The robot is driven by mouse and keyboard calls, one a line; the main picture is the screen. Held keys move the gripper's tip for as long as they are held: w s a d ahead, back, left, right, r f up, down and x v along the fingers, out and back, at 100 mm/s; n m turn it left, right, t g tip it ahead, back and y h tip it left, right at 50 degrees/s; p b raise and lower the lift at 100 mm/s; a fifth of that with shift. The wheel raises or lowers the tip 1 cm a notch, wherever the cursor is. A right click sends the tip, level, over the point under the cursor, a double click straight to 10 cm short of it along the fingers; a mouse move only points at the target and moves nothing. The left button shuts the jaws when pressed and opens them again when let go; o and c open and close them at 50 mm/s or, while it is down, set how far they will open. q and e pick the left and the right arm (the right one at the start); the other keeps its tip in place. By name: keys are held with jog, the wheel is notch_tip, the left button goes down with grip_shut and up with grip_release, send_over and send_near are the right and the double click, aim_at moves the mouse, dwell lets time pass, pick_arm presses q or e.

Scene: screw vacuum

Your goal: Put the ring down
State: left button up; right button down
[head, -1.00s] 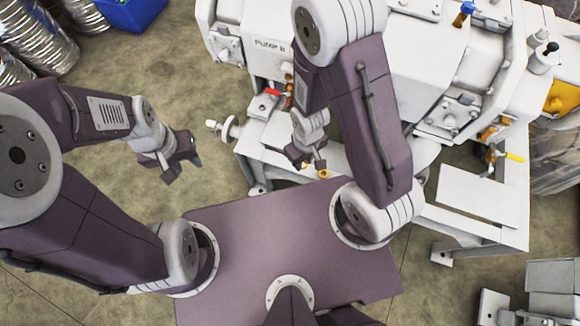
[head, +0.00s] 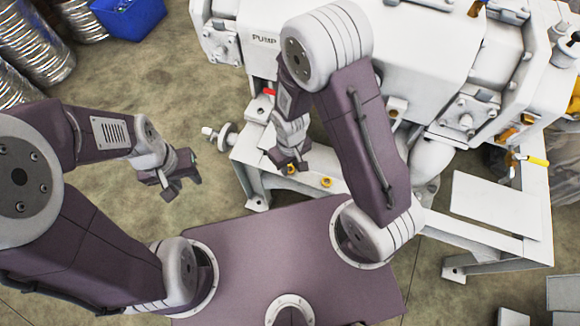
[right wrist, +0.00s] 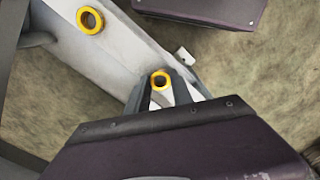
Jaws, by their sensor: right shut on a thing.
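One yellow ring (right wrist: 160,80) sits between the fingertips of my right gripper (right wrist: 161,88) in the right wrist view. The gripper is shut on it. In the head view my right gripper (head: 289,162) is over the white front rail of the pump bench, with the ring (head: 290,169) at its tip. I cannot tell whether the ring touches the rail. A second yellow ring (head: 327,182) is on the rail to the right, also seen in the right wrist view (right wrist: 90,20). My left gripper (head: 180,186) is over the floor, away from the bench; its finger gap is unclear.
The white pump (head: 340,85) stands on its bench behind the right gripper. A white knob-ended fitting (head: 222,137) sticks out at the bench's left. A blue bin (head: 128,15) and silver ducts (head: 35,50) are at the back left. The floor between is clear.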

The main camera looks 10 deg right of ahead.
aim_at(290, 169)
jog(key=c, duration=1.1)
grip_release()
notch_tip(290, 169, up, 12)
jog(key=p, duration=0.6)
jog(key=s+d+r+m, duration=0.1)
jog(key=d+r, duration=0.1)
jog(key=s+d+r+m, duration=0.1)
jog(key=d+r+m, duration=0.1)
jog(key=d, duration=0.1)
jog(key=s+d+r+m+t, duration=0.1)
jog(key=d+r, duration=0.1)
jog(key=d, duration=0.1)
jog(key=shift+s+d+r+m, duration=0.2)
jog(key=shift+d+r+m, duration=0.1)
jog(key=shift+r, duration=0.1)
